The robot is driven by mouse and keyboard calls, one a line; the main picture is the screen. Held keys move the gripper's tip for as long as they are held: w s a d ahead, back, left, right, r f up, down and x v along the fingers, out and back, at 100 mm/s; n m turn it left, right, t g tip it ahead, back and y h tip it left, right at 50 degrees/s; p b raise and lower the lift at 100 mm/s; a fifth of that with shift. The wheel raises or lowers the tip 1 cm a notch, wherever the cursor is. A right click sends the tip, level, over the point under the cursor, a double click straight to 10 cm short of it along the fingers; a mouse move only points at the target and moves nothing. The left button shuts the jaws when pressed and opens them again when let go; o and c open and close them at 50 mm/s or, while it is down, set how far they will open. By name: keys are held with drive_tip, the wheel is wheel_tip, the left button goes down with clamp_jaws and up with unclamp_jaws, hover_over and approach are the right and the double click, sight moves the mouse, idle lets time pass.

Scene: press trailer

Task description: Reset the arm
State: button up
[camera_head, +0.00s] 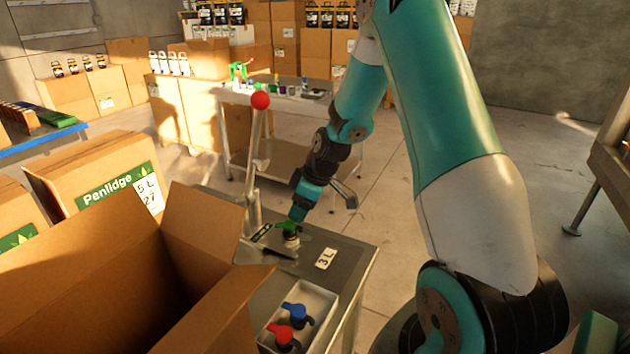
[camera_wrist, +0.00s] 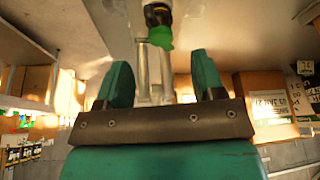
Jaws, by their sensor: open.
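My gripper (camera_head: 298,213) is above the grey work table, its teal end pointing down close to a green-handled tap (camera_head: 287,228). In the wrist view, my gripper (camera_wrist: 161,82) shows two teal fingers spread apart with nothing between their tips. The green and black tap (camera_wrist: 160,36) lies beyond the fingertips, apart from them in that view. The tap stands upright at the foot of a lever press (camera_head: 254,160) with a red knob (camera_head: 261,100). In the head view, I cannot tell the exact gap between gripper and tap.
A white tray (camera_head: 330,296) holds a blue-handled tap (camera_head: 298,311) and a red-handled tap (camera_head: 283,336). A "3 L" label (camera_head: 325,259) lies on the table. An open cardboard box (camera_head: 85,285) fills the lower left. A rear table (camera_head: 225,96) stands behind; the floor between is clear.

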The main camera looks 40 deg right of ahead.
drive_tip(key=b+v, duration=0.1)
drive_tip(key=v, duration=1)
drive_tip(key=shift+a, duration=0.1)
